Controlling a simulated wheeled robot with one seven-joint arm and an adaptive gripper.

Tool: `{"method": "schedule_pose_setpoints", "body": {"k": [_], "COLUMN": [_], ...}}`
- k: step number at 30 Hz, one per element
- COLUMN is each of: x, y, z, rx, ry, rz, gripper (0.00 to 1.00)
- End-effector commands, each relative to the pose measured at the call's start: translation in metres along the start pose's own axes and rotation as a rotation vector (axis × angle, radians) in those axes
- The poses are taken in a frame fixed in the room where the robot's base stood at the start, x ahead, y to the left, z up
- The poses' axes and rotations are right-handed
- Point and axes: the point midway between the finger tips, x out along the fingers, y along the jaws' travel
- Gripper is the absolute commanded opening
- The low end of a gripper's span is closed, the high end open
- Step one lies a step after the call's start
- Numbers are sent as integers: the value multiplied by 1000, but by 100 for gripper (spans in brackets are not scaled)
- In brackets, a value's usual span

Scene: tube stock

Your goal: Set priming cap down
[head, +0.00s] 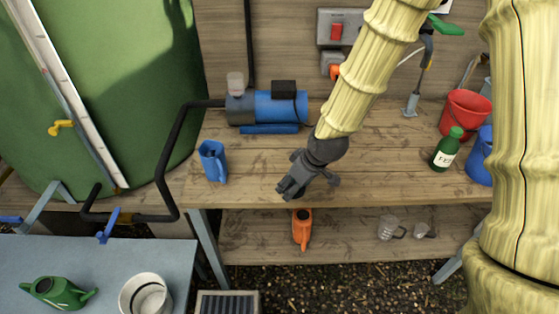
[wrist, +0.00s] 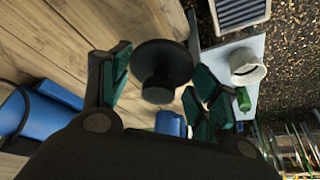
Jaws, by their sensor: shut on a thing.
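The priming cap (wrist: 161,66) is a black round disc with a short stub, seen between my fingers in the wrist view. My gripper (wrist: 163,85) is shut on it, with a green-padded finger at each side. In the head view my gripper (head: 292,188) hangs over the front edge area of the wooden bench (head: 375,180). There the cap cannot be told from the dark fingers. The blue pump (head: 277,105) lies at the back of the bench, with a pale clear cup (head: 235,83) on top of its grey end.
A blue jug (head: 213,161) stands left of my gripper. A green bottle (head: 447,148) and red bucket (head: 464,113) stand at the right. Bare bench lies between gripper and bottle. An orange watering can (head: 302,228) is on the shelf below.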

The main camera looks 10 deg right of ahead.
Motion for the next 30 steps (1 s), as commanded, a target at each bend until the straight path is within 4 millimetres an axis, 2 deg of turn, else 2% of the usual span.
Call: {"method": "schedule_pose_setpoints", "body": {"k": [21, 25, 30], "x": [56, 63, 67], "y": [64, 70, 71], "z": [-107, -118, -120], "rx": [4, 3, 3], "ry": [1, 0, -1], "rz": [3, 2, 1], "gripper": [37, 37, 37]}}
